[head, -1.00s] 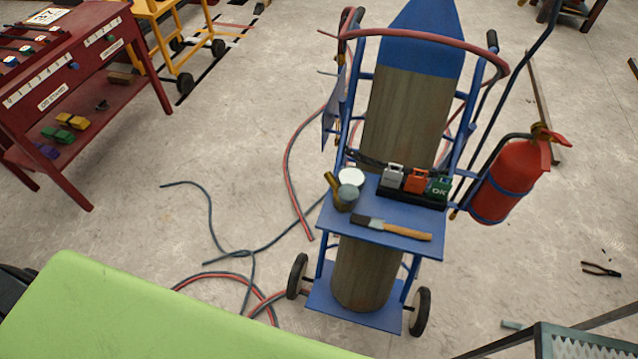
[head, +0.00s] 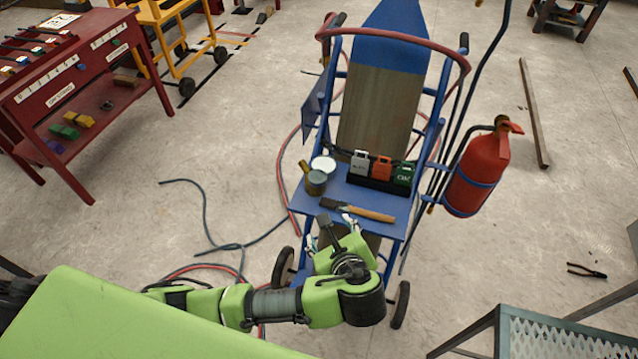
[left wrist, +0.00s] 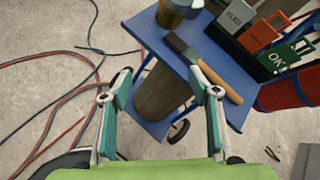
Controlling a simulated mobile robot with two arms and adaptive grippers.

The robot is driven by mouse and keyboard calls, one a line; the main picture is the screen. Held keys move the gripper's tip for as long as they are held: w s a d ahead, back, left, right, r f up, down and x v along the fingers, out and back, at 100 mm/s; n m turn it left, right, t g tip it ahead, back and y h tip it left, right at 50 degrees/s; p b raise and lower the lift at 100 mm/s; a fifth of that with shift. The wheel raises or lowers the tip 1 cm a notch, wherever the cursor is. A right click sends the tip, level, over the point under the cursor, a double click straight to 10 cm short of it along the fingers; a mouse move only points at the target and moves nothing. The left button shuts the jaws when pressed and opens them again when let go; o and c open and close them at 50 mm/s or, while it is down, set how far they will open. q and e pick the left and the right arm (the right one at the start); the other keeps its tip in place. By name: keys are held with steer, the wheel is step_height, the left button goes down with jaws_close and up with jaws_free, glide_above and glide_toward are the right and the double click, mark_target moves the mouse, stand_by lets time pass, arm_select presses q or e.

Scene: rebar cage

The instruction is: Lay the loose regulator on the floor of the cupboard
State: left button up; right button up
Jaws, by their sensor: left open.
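My left gripper (head: 332,228) is open and empty at the near edge of the blue cart's shelf (head: 372,226). Its spread fingers also show in the left wrist view (left wrist: 160,93), with the shelf edge and a wooden-handled tool (left wrist: 205,68) beyond them. The tool (head: 358,211) lies on the shelf near the front edge. I cannot make out a loose regulator for certain. A small brass-coloured piece (head: 304,167) shows beside the cans, too small to identify. No cupboard is recognisable in these views. My right gripper is not in view.
The shelf holds cans (head: 316,182) and grey, orange and green tags (head: 381,166). A tall cylinder (head: 378,108) stands in the cart, with a red extinguisher (head: 477,172) at its right. Hoses (head: 206,215) lie on the floor. A red bench (head: 68,90) stands left.

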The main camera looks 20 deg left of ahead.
mark_target(318, 185)
arm_select(q)
step_height(318, 185, up, 5)
steer(key=w+a+m+t+y, duration=0.1)
steer(key=w+a+m+t, duration=0.1)
steer(key=w+m+t, duration=0.15)
steer(key=shift+m+g+y, duration=0.3)
steer(key=shift+m+g, duration=0.05)
steer(key=shift+m, duration=0.1)
steer(key=x, duration=0.8)
steer(key=shift+f, duration=0.4)
steer(key=x, duration=0.4)
steer(key=shift+w+a+f+b, duration=0.1)
steer(key=shift+w+f+b, duration=0.05)
steer(key=shift+f+b, duration=0.15)
jaws_close()
steer(key=shift+w+r, duration=0.1)
steer(key=shift+r, duration=0.1)
